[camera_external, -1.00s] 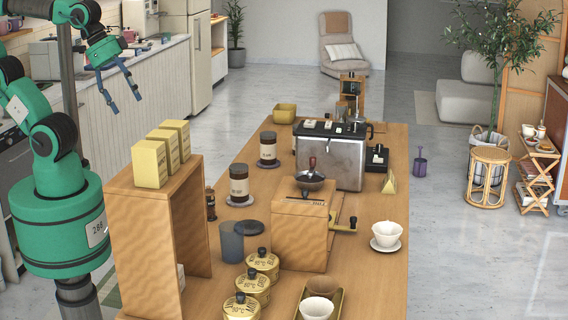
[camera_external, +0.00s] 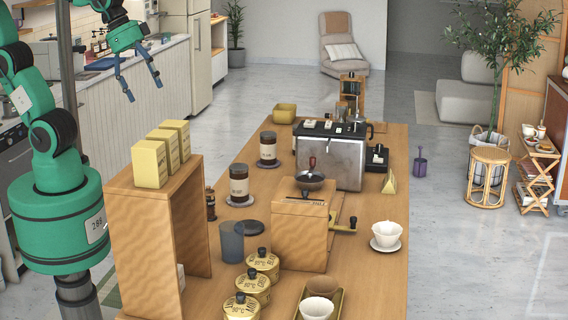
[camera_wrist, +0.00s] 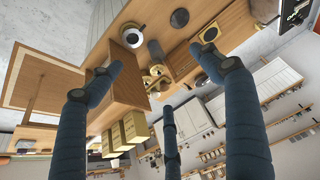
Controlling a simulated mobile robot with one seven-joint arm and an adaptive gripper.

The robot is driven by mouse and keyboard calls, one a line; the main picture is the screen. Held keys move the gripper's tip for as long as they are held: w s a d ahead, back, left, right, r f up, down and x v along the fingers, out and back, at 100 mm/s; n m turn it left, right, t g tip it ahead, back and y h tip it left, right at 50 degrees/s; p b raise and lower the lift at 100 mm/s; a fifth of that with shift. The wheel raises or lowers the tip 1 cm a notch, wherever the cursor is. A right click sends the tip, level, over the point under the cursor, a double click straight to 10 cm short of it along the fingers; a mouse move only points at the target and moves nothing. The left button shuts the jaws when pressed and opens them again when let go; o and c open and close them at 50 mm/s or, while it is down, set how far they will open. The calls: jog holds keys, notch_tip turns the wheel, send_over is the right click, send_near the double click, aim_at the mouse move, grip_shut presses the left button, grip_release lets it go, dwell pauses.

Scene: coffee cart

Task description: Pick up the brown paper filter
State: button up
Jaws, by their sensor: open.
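Two cone-shaped filters stand in a small tray (camera_external: 339,300) at the near edge of the wooden cart. The rear one looks tan-brown, the brown paper filter (camera_external: 322,287); the front one, a paler filter (camera_external: 316,308), is partly cut off by the picture's lower edge. My gripper (camera_external: 145,93) is open and empty, high at the upper left, far from the tray. In the wrist view, my gripper's fingers (camera_wrist: 170,88) are spread wide with nothing between them. I cannot make out the brown filter in the wrist view.
A wooden shelf (camera_external: 150,245) with several yellow boxes stands between my arm and the tray. Several gold canisters (camera_external: 252,284), a grinder (camera_external: 299,232) and a white cup on a saucer (camera_external: 386,235) surround the tray. The cart's right side is mostly clear.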

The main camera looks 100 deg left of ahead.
jog(key=w+d+m+g+p, duration=0.1)
jog(key=w+d+p, duration=0.3)
jog(key=w, duration=1.1)
jog(key=w+d+g+p, duration=0.1)
jog(key=w+d, duration=0.5)
jog(key=w, duration=1)
jog(key=w+d+f+p, duration=0.2)
jog(key=w+d+f, duration=0.3)
jog(key=w+f, duration=0.2)
jog(key=w+d+f+g+p, duration=0.1)
jog(key=w+d+f, duration=0.4)
jog(key=f, duration=0.5)
jog(key=w+d+f+m+p, duration=0.1)
jog(key=w+d+f+p, duration=0.2)
jog(key=w+f, duration=0.6)
jog(key=shift+d+g, duration=0.4)
jog(key=shift+d, duration=0.6)
jog(key=shift+s+f, duration=0.1)
jog(key=shift+f, duration=0.05)
notch_tip(320, 180, down, 8)
jog(key=w, duration=0.1)
jog(key=shift+f, duration=0.25)
